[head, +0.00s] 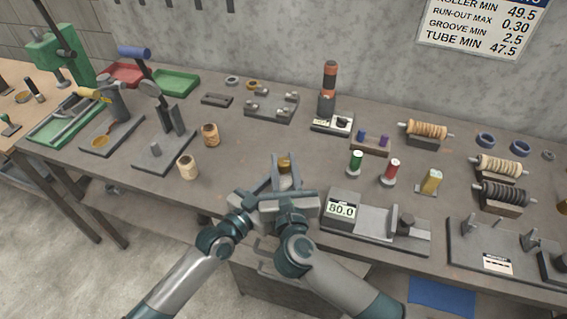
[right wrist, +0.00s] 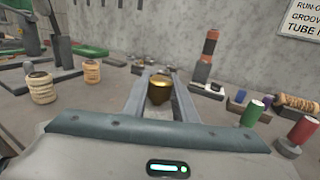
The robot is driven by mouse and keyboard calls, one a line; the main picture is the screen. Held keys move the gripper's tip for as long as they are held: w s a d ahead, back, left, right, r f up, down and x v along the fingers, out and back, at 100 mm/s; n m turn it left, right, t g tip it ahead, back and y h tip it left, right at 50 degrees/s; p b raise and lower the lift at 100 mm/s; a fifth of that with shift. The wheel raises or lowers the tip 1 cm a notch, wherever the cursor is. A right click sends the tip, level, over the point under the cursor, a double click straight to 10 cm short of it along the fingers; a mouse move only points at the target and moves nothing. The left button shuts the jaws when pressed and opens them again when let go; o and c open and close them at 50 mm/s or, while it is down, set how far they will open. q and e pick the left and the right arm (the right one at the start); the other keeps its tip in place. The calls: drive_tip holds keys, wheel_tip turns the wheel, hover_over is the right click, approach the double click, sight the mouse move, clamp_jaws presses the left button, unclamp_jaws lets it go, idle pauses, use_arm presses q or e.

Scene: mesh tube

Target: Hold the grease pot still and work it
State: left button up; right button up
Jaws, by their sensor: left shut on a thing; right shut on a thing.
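The grease pot (head: 285,162) is a small brass-coloured pot near the front middle of the table; it also shows in the right wrist view (right wrist: 160,88). My right gripper (head: 285,172) has one finger on each side of it and is shut on it. My left gripper (head: 268,189) is just below, crowded against the right one, and is shut on the pot too. Its fingertips are largely covered. The pot's lower part is hidden behind the grippers, so I cannot tell how it meets the table.
Bare table lies behind the pot.

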drive_tip(key=o, duration=1)
drive_tip(key=shift+o, duration=0.2)
drive_tip(key=shift+s, duration=0.2)
drive_tip(key=s+d, duration=0.1)
drive_tip(key=s, duration=1)
drive_tip(key=shift+s, duration=0.3)
drive_tip(key=shift+d, duration=0.1)
